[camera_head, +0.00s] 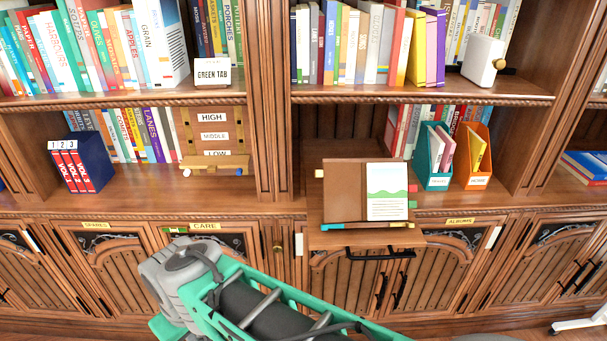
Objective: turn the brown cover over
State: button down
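A brown cover (344,189) lies on a sloped wooden stand on the pulled-out wooden board, in the middle right of the head view. A white page (386,192) with a green picture and lines of text lies to its right. A blue and yellow strip (365,226) runs along the lower edge. My teal and grey arm crosses the bottom of the view; my gripper is not in view.
The wooden board (315,237) juts out, with a black handle (380,253) below it. Behind stand a teal file box (433,156) and an orange file box (479,157). A small rack (214,160) labelled high, middle and low stands left of the post. Books fill the shelves.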

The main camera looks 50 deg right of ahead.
aim_at(343, 181)
jog(key=u, duration=1.15)
jog(key=i, duration=0.55)
jog(key=z, duration=2.25)
